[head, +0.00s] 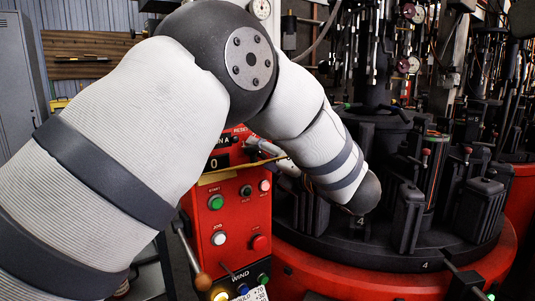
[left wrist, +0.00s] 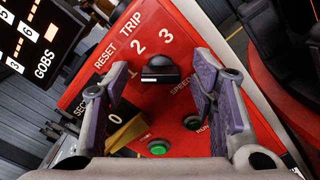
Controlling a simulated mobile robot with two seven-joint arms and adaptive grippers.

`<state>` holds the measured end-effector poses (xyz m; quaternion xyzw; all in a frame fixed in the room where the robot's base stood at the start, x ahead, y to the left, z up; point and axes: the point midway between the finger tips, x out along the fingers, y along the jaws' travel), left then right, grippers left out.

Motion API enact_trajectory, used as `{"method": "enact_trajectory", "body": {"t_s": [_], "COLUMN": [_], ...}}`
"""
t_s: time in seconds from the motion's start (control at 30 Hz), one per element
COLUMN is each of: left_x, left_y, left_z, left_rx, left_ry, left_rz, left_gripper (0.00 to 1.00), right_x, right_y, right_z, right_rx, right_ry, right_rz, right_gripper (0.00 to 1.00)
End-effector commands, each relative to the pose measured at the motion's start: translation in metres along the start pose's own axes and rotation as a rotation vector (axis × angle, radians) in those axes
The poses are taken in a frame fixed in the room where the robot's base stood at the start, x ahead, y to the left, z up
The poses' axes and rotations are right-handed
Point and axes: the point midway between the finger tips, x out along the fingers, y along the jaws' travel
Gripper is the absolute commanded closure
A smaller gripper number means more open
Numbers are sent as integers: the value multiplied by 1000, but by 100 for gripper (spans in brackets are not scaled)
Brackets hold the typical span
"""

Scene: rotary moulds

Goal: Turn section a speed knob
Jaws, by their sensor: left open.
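The section A speed knob (left wrist: 160,71) is a black rotary knob on a red panel, with the figures 1, 2 and 3 around it and the word SPEED beside it. In the left wrist view it sits between the spread purple-grey fingers of my left gripper (left wrist: 161,72). The fingers are open, with a gap on each side of the knob, and they do not appear to touch it. In the head view the gripper (head: 262,148) is at the upper part of the control panel (head: 258,215). I cannot make out the knob there. My right gripper is not in view.
A green button (left wrist: 158,148) and a black button (left wrist: 192,122) lie close below the knob. A yellowish plate (left wrist: 128,133) juts out near the left finger. The black rotary mould machine (head: 430,240) on its red base stands right of the panel.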

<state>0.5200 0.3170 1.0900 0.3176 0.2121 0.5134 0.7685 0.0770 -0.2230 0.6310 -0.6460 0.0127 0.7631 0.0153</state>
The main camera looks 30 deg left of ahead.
Motion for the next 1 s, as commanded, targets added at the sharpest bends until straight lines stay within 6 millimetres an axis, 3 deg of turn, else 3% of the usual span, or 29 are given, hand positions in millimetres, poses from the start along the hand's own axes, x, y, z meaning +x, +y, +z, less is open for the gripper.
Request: {"method": "enact_trajectory", "body": {"t_s": [0.13, 0.33, 0.67, 1.0], "left_x": [0, 0, 0, 0], "left_y": [0, 0, 1, 1], "left_z": [0, 0, 0, 0], "left_rx": [0, 1, 33, 260], "left_ry": [0, 0, 0, 1], "left_rz": [0, 0, 1, 2], "left_gripper": [51, 96, 96, 96], "right_x": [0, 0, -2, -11], "right_y": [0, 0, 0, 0], "right_z": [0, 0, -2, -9], "right_rx": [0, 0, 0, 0], "right_ry": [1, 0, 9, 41], "right_rz": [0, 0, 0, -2], "right_gripper": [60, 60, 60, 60]}}
